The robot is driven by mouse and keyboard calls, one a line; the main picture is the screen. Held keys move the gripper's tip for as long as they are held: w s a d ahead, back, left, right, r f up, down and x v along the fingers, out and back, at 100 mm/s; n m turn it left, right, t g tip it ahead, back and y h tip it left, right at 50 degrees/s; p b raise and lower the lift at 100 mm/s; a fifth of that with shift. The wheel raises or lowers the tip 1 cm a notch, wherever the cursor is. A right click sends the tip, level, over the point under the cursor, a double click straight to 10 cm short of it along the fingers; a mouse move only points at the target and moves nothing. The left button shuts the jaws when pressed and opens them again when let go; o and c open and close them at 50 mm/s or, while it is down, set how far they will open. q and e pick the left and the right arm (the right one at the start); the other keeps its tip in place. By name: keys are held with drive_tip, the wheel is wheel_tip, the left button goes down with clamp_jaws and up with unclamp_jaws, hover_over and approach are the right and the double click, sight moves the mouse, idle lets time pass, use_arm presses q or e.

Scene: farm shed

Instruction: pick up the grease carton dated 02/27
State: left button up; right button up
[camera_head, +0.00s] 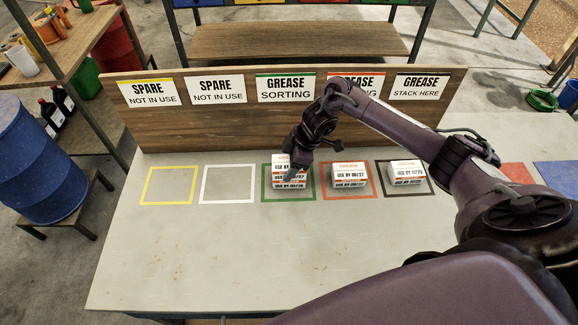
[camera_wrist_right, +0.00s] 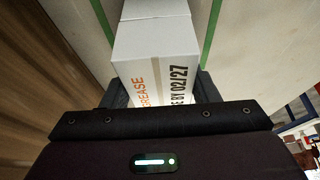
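The white grease carton dated 02/27 (camera_wrist_right: 155,45) fills the space between the two fingers of my right gripper (camera_wrist_right: 162,88) in the right wrist view. The fingers flank it closely on both sides; I cannot tell whether they press on it. In the head view my right gripper (camera_head: 293,173) is at the carton stack (camera_head: 283,161) in the green square, and its hand and wrist partly cover the stack. The lower labels of that stack are too small to read surely. My left gripper is not in view.
More cartons stand in the red square (camera_head: 325,193) and the black square (camera_head: 392,192) to the right. The yellow (camera_head: 146,186) and white (camera_head: 203,186) squares are empty. A wooden sign board (camera_head: 190,125) stands behind. The table's front (camera_head: 220,265) is clear.

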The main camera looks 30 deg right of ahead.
drive_tip(key=shift+c, duration=1.3)
drive_tip(key=shift+r, duration=0.2)
